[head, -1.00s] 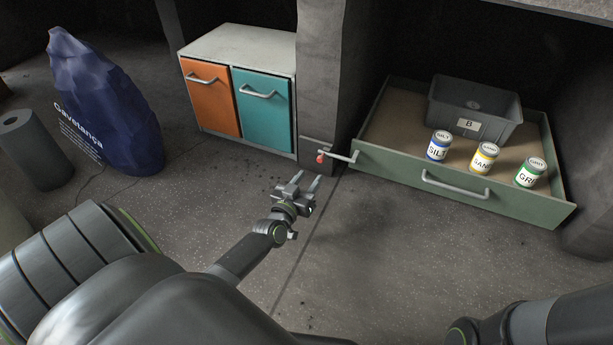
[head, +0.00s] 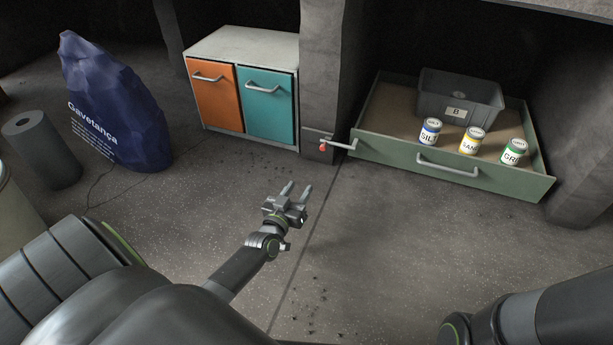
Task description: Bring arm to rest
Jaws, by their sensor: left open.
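My left gripper (head: 297,192) is open and empty. It is over the grey floor in the middle of the head view, its two fingers pointing away from me and apart from everything around it. My left arm comes in from the lower left. Part of my right arm shows at the lower right, but its gripper is out of view.
A pulled-out green drawer (head: 400,159) holds a grey bin (head: 487,97) and silt (head: 429,132), sand (head: 472,141) and green-banded (head: 514,152) cans. A lever (head: 340,145) juts from the pillar. An orange-and-teal cabinet (head: 240,42), blue sack (head: 110,105) and dark roll (head: 42,150) stand left.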

